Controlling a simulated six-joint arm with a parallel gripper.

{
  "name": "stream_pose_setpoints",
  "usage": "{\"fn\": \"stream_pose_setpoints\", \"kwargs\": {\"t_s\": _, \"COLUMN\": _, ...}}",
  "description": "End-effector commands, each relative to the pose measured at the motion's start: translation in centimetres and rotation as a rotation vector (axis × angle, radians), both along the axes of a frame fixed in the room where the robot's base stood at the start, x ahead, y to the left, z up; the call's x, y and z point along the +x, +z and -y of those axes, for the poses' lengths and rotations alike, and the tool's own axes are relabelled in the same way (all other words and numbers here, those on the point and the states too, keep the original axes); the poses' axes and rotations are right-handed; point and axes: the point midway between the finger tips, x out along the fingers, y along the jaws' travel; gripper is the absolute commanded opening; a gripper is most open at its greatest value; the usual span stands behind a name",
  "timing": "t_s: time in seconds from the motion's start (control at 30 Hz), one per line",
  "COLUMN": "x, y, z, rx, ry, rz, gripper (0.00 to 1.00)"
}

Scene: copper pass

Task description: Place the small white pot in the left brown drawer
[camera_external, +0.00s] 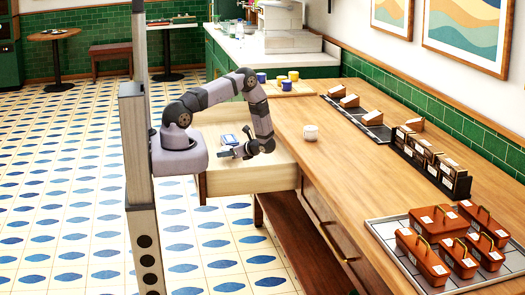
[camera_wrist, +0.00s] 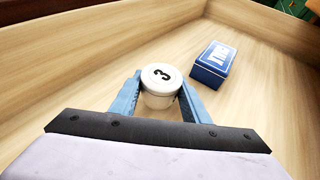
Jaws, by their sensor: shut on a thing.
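A small white pot (camera_wrist: 162,88) with a black 3 on its lid is between the blue fingers of my gripper (camera_wrist: 160,92) in the wrist view, and they are shut on it. The pot is upright inside an open pale wooden drawer (camera_wrist: 75,50). I cannot tell whether it touches the drawer floor. In the external view, the drawer (camera_external: 245,180) sticks out to the left of the counter, and my gripper (camera_external: 226,153) is low inside it. The held pot is not clear there. Another white pot (camera_external: 311,132) stands on the counter.
A blue and white box (camera_wrist: 214,62) lies in the drawer, right of the held pot. The drawer floor left of the pot is clear.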

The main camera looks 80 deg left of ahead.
Motion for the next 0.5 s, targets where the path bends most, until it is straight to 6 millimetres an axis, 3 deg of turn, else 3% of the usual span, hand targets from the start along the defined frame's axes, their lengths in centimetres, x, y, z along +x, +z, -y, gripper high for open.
{"fn": "stream_pose_setpoints", "kwargs": {"t_s": 0.1, "x": 0.02, "y": -1.43, "z": -0.02, "rx": 0.002, "ry": -0.001, "rz": 0.001, "gripper": 0.16}}
{"fn": "stream_pose_setpoints", "kwargs": {"t_s": 0.5, "x": 0.0, "y": -1.63, "z": -0.01, "rx": 0.001, "ry": 0.0, "rz": -0.001, "gripper": 0.16}}
